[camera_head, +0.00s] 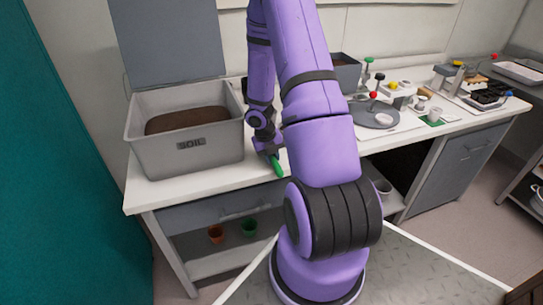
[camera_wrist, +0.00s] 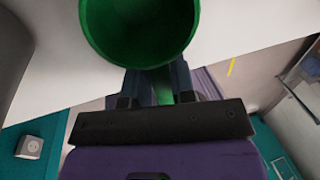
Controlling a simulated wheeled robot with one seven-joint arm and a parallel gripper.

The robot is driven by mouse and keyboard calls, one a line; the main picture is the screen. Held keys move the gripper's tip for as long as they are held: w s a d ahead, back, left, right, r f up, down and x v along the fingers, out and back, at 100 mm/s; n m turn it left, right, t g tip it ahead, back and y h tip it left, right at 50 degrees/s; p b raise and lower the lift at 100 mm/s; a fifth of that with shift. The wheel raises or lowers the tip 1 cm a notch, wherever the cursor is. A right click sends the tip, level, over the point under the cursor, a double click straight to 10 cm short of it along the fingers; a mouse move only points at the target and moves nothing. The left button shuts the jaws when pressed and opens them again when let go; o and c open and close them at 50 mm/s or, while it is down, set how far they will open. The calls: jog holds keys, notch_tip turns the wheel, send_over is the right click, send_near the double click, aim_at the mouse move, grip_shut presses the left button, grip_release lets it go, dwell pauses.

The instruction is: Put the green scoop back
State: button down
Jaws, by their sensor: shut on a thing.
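The green scoop (camera_wrist: 138,28) fills the top of the wrist view, its round hollow bowl facing the camera. Its handle runs down between the jaws of my gripper (camera_wrist: 152,85), which are shut on it. In the head view the scoop (camera_head: 277,165) shows as a small green piece below my gripper (camera_head: 268,150), at the front edge of the white bench, right of the soil bin. I cannot tell whether the scoop touches the bench. My arm hides part of the bench behind it.
A grey bin marked SOIL (camera_head: 188,160) with its lid raised stands on the white bench (camera_head: 215,180) at the left. Farther right are a grey round plate (camera_head: 374,118), a dark box (camera_head: 345,75) and a black seedling tray (camera_head: 488,97).

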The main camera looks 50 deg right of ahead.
jog(key=shift+f, duration=0.4)
jog(key=c, duration=0.9)
grip_release()
jog(key=shift+o, duration=0.2)
jog(key=v, duration=1)
jog(key=shift+r, duration=0.4)
